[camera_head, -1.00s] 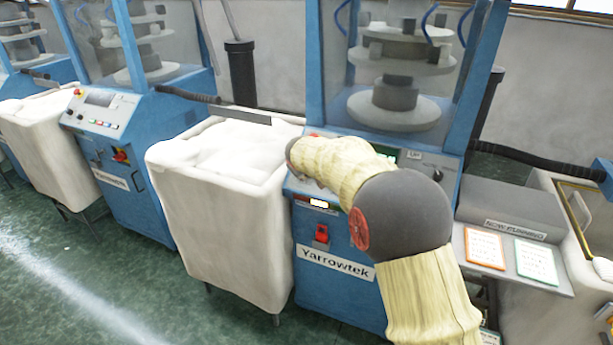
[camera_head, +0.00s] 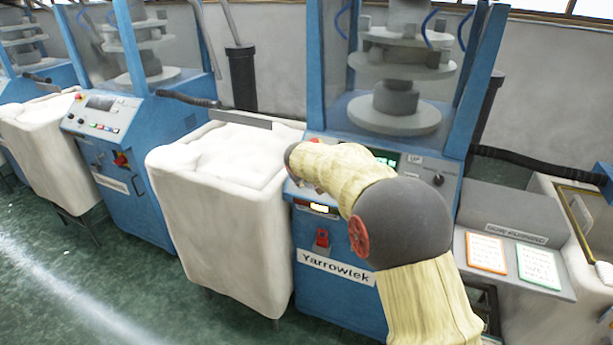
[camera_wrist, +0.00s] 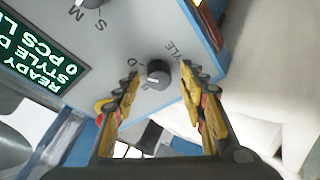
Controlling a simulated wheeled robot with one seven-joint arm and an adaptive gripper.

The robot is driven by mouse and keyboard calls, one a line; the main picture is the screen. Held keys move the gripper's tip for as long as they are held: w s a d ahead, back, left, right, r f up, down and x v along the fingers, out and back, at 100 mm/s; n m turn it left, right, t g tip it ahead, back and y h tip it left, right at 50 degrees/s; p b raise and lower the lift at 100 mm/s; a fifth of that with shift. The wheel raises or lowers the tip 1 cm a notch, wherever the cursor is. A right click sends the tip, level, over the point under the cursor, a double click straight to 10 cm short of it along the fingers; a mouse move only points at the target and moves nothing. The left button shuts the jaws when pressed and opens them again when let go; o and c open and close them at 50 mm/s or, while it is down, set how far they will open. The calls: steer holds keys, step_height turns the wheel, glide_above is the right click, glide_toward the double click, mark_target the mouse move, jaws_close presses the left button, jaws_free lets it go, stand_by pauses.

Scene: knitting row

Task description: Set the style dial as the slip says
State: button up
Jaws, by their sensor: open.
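In the wrist view, the style dial (camera_wrist: 158,73), a dark round knob on a grey panel, sits between my fingers. Part of the word STYLE shows beside it; its other marks are partly hidden. My gripper (camera_wrist: 161,70) is open, one finger each side of the dial; I cannot tell if they touch it. The green-lit display (camera_wrist: 45,55) shows READY, STYLE and 0 PCS, cut by the edge. In the head view, my arm covers the style dial. Two paper slips, one orange-edged (camera_head: 486,252) and one green-edged (camera_head: 537,264), lie on a shelf at right; their writing is unreadable.
A second knob (camera_wrist: 88,2) marked S and M is near the style dial; it also shows in the head view (camera_head: 438,180). A red switch (camera_head: 322,238) is lower on the blue machine (camera_head: 340,295). A white cloth-covered bin (camera_head: 220,220) stands close at left.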

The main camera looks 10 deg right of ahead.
steer(key=shift+r, duration=0.1)
steer(key=v, duration=1.2)
steer(key=s+d+f+m+g, duration=0.1)
steer(key=s+f+g, duration=0.15)
steer(key=s, duration=0.55)
steer(key=s+f+g, duration=0.1)
steer(key=s+f, duration=0.3)
steer(key=s, duration=0.4)
steer(key=s+r+m+y+p, duration=0.1)
steer(key=s+r, duration=0.4)
steer(key=s, duration=1)
steer(key=s+d+r+m+y+p, duration=0.1)
steer(key=s+r+p, duration=0.4)
steer(key=s, duration=1)
steer(key=shift+d+r+m+y+p, duration=0.2)
steer(key=shift+m+y+p, duration=0.3)
steer(key=shift+m, duration=0.4)
